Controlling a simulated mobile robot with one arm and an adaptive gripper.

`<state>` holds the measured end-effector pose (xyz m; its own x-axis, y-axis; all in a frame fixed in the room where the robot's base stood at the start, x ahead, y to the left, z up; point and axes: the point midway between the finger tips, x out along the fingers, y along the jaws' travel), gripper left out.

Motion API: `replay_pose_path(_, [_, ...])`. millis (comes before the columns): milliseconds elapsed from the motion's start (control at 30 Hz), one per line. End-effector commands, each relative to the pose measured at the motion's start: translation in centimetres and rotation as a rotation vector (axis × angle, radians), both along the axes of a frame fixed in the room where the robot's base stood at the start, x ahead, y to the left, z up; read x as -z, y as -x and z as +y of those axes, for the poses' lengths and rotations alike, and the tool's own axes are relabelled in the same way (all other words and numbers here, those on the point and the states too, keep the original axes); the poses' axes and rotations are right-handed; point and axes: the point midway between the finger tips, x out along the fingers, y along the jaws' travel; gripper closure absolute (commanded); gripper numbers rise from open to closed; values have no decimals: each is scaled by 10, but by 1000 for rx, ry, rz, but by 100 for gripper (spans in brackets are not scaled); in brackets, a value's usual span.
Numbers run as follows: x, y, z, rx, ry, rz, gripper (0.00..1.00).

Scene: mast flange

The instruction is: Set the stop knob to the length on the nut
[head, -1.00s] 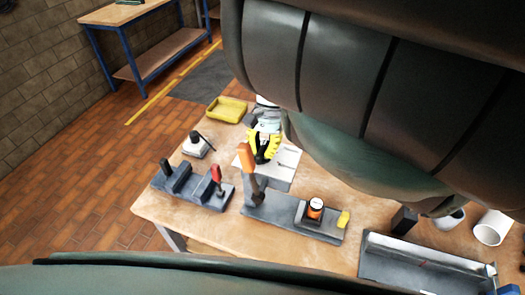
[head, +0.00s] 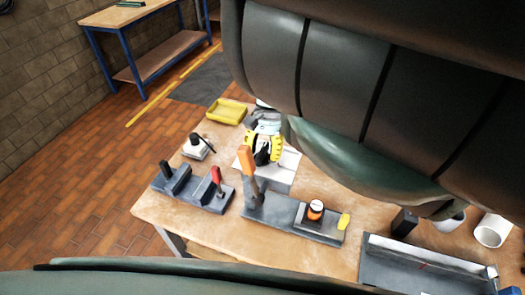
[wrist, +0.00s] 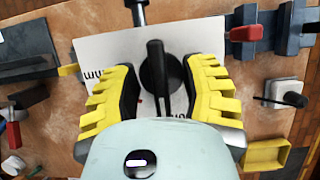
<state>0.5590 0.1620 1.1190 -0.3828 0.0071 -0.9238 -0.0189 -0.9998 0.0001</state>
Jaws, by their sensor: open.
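The stop knob (wrist: 160,75) is black with a raised bar and sits on a white panel (wrist: 95,50) with partly hidden black "mm" print. Its bar points nearly straight up in the wrist view. My gripper (wrist: 160,72) is open, with one yellow finger on each side of the knob and gaps showing between. In the head view my gripper (head: 262,148) is over the white panel (head: 287,160), and the knob is mostly hidden. An orange and black round piece with a white top (head: 315,210), possibly the nut, sits on a grey base; I cannot read any number.
An orange lever (head: 247,162) stands close to the panel. A grey fixture with a red handle (head: 216,176), a small white box with a black lever (head: 196,145) and a yellow bin (head: 227,111) are nearby. A grey tray (head: 425,268) and white cup (head: 491,231) are at the right.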

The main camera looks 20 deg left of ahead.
Motion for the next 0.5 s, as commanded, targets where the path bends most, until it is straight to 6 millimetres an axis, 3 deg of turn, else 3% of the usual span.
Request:
replay_pose_path(167, [-15,-9,0,2,-1,-8,56])
replay_pose_path(500, [-79,-34,0,1,-2,-5,56])
